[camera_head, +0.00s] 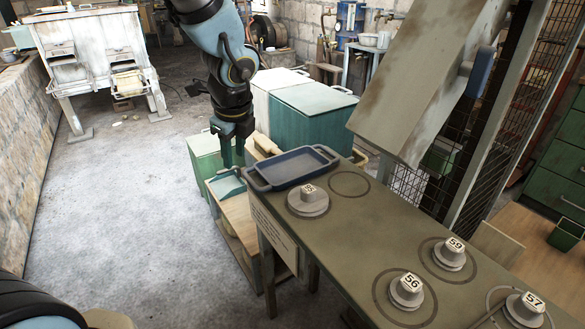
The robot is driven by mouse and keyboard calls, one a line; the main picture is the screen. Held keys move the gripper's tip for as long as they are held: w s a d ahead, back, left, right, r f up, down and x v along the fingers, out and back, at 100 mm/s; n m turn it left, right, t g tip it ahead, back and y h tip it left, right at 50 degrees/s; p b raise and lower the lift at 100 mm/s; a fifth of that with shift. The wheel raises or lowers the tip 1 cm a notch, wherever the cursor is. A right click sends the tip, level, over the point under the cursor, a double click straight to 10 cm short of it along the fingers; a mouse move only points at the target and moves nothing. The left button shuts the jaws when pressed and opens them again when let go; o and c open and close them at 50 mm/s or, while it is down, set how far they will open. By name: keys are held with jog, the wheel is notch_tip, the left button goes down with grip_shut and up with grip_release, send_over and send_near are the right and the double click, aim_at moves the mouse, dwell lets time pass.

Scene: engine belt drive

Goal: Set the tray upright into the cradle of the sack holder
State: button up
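A dark blue rectangular tray (293,168) with raised rims and a handle at each end lies flat at the far left end of the table. My gripper (234,163) points down to the left of the tray, beyond the table's edge, and is apart from the tray. Its two dark green fingers show with a gap between them, and I see nothing held in it. I cannot make out for certain which thing is the sack holder or its cradle.
The grey-brown table (335,228) carries several numbered weights, one (308,200) close in front of the tray. A tilted board (430,75) overhangs the table's back. A teal scoop-like piece (226,184) lies below my gripper. Open floor (140,215) lies left.

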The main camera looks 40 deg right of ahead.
aim_at(263, 175)
jog(key=d+f+m, duration=0.1)
jog(key=d, duration=0.1)
jog(key=s+d+f+m, duration=0.1)
jog(key=d+m, duration=0.1)
jog(key=d+f+m, duration=0.2)
jog(key=shift+s+d+f+h+b, duration=0.1)
jog(key=shift+s+d+h+b, duration=0.25)
jog(key=shift+h+b, duration=0.05)
jog(key=shift+w+x, duration=0.25)
jog(key=shift+x, duration=1.2)
jog(key=shift+w+x, duration=0.3)
jog(key=shift+x, duration=1.2)
jog(key=shift+a, duration=0.1)
grip_shut()
jog(key=shift+r, duration=0.25)
